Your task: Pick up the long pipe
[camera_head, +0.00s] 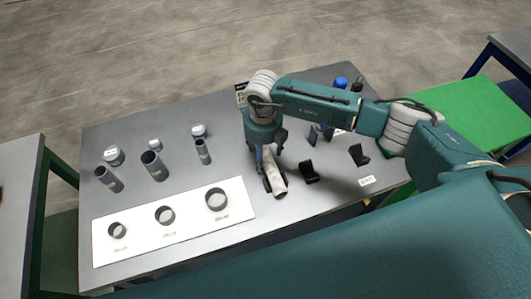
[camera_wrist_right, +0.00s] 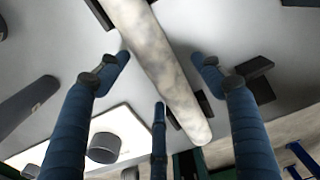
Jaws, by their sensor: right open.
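The long pipe (camera_head: 276,176) is pale and mottled and lies near the table's middle, seemingly on black supports. In the head view its far part is hidden by my right gripper (camera_head: 266,154). In the right wrist view the pipe (camera_wrist_right: 165,70) runs from the top to the lower right, between the spread fingers of my right gripper (camera_wrist_right: 161,76). That gripper is open above the pipe, with one finger to each side and a third lower in the picture. I cannot tell whether any finger touches it. My left gripper is out of view.
The grey table (camera_head: 230,120) also carries black holders (camera_head: 310,173) right of the pipe. A blue item (camera_head: 341,83) stands at the back right. A green surface (camera_head: 470,115) lies farther right.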

